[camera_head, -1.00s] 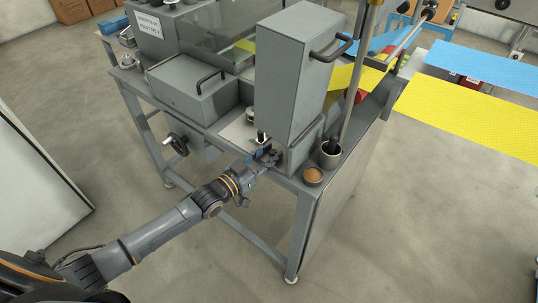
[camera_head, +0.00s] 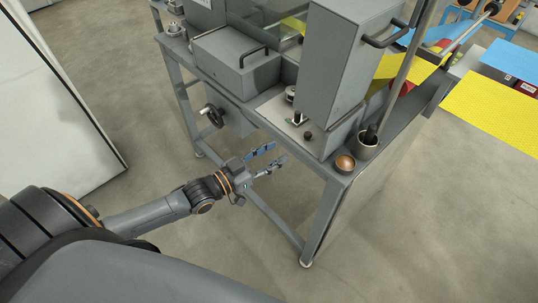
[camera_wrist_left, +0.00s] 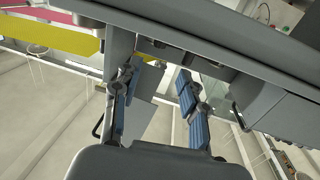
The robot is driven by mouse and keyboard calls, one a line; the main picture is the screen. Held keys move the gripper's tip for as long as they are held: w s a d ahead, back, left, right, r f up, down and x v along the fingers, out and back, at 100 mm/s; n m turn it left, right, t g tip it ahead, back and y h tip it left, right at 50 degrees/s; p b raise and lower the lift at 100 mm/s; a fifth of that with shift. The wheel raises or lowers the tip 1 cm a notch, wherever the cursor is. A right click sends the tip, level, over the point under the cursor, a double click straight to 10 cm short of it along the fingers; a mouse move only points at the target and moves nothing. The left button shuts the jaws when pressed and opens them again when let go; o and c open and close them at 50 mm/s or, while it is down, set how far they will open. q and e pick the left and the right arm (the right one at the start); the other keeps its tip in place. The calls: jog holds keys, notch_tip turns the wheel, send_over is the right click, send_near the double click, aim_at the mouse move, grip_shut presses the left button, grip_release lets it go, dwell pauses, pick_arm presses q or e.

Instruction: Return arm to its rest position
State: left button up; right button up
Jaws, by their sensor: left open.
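My left gripper (camera_head: 268,160) is open and empty, with its two blue-padded fingers apart. It is in front of the grey machine table (camera_head: 318,226), just off its front edge and below the table top in the head view. In the left wrist view the open fingers (camera_wrist_left: 160,92) show with nothing between them, and the table's edge (camera_wrist_left: 230,52) crosses above them. My left arm reaches in from the lower left. My right gripper is not in view.
A white panel (camera_head: 60,100) stands at left. The floor between is clear.

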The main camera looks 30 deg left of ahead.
pick_arm(q)
jog(key=shift+s+a, duration=0.3)
jog(key=shift+s, duration=0.25)
jog(key=s+a+f+n+g+y, duration=0.1)
jog(key=s+a+f+g+y, duration=0.15)
jog(key=f, duration=0.75)
jog(key=s+a+f+n+g+y, duration=0.1)
jog(key=s+a+f+y, duration=0.15)
jog(key=f, duration=0.65)
jog(key=s+a+f+n+g+y, duration=0.1)
jog(key=s+a+f+g+y, duration=0.2)
jog(key=f, duration=0.7)
jog(key=s+d+f+g, duration=0.2)
jog(key=s+f+g, duration=0.2)
jog(key=s+f, duration=1)
jog(key=s+d+f+g, duration=0.2)
jog(key=s, duration=0.7)
jog(key=s+d+f+g, duration=0.2)
jog(key=s+d+f, duration=0.1)
jog(key=s, duration=0.6)
jog(key=shift+f, duration=0.2)
jog(key=shift+d+g, duration=0.1)
jog(key=shift+g, duration=0.15)
